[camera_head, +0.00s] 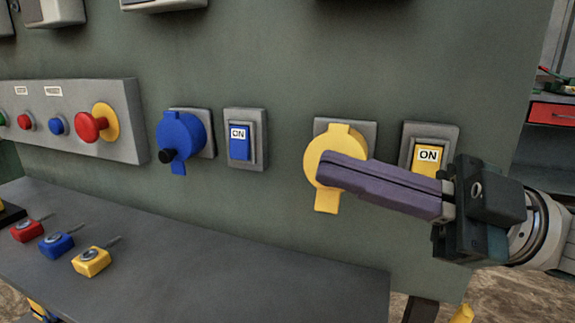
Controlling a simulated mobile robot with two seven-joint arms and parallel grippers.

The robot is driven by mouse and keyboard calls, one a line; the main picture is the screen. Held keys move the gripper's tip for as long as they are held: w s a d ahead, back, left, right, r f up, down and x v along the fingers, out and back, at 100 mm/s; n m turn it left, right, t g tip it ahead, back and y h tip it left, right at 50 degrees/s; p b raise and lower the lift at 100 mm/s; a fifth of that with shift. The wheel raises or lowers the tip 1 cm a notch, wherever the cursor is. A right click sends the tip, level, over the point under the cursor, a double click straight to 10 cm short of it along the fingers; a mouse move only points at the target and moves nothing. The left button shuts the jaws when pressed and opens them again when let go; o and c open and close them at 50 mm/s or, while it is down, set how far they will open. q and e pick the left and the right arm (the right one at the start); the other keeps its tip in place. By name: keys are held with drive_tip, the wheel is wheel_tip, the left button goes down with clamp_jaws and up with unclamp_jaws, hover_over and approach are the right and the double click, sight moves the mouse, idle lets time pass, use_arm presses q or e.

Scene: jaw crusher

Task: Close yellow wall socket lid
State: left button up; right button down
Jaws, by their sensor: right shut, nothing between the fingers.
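The yellow wall socket with its round lid (326,202) is on the green panel, right of centre. The lid lies flat over the socket face, with its tab pointing down. My right gripper (322,170) comes in from the right. Its purple fingers are shut with nothing between them, and the tips are in front of the lid, hiding part of its middle. They look to be touching or very near the lid; I cannot tell which. My left gripper is not in view.
A yellow ON switch (428,155) is right of the socket, partly behind my gripper. A blue socket (180,135) and blue ON switch (239,143) are to the left. Below is a grey shelf (190,255) holding red, blue and yellow padlocks (91,262). A button box (75,115) is far left.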

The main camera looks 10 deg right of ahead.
drive_tip(key=w+d+b+v, duration=0.1)
drive_tip(key=v, duration=0.8)
drive_tip(key=s+a+m+t+h+p, duration=0.2)
drive_tip(key=s+a+t+h+p, duration=0.15)
drive_tip(key=a+h+p, duration=0.55)
drive_tip(key=s+r+m+t+h+p, duration=0.2)
drive_tip(key=s+r+m+h+p, duration=0.15)
drive_tip(key=r+h+p, duration=0.4)
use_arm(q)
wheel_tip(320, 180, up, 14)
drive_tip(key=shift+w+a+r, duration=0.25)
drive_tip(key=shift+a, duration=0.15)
use_arm(e)
drive_tip(key=d+f+x, duration=0.1)
drive_tip(key=d+x, duration=0.1)
drive_tip(key=x, duration=1)
drive_tip(key=shift+w+d+f+n, duration=0.25)
drive_tip(key=shift+d+f+n, duration=0.1)
drive_tip(key=shift+f, duration=0.1)
